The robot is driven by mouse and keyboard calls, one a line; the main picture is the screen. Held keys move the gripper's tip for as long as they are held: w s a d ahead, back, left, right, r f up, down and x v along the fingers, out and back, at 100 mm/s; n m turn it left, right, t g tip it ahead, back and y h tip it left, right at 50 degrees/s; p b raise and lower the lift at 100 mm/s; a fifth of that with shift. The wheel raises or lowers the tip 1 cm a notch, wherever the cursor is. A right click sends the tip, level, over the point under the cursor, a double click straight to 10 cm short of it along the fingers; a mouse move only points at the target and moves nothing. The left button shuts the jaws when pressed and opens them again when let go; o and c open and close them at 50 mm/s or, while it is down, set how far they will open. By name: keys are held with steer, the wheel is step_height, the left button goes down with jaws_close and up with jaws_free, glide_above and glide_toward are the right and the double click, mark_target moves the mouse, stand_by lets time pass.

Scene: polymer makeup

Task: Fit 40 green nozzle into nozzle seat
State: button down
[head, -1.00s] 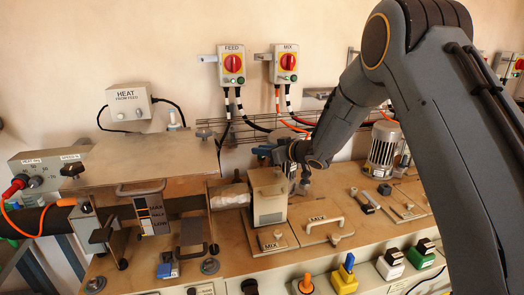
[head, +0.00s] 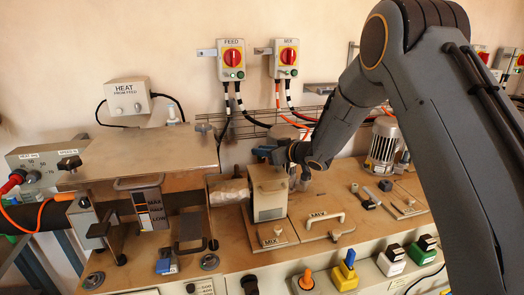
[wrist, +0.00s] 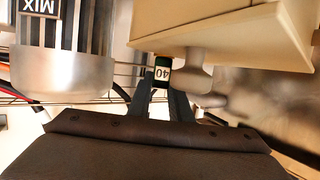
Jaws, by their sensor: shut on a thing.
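In the wrist view, my gripper (wrist: 167,98) is shut on a small dark piece with a white label reading 40 (wrist: 163,73), which shows upside down. I take it for the 40 nozzle; its green colour does not show clearly. A grey rounded metal fitting (wrist: 193,75) under a beige housing is just right of it. I cannot tell whether they touch, or whether this is the nozzle seat. In the head view, my gripper (head: 302,180) is at the right rear of the beige housing (head: 268,190), and the nozzle cannot be made out there.
The MIX lid with a handle (head: 325,222) lies in front. A silver motor (head: 383,148) stands to the right and loose small parts (head: 367,200) lie on the bench. A wire rack (head: 262,120) with cables runs behind.

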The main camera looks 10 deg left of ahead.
steer(key=shift+f, duration=0.55)
steer(key=c, duration=1.5)
jaws_free()
steer(key=shift+c, duration=0.2)
steer(key=shift+b+v, duration=1.45)
steer(key=shift+v, duration=2.5)
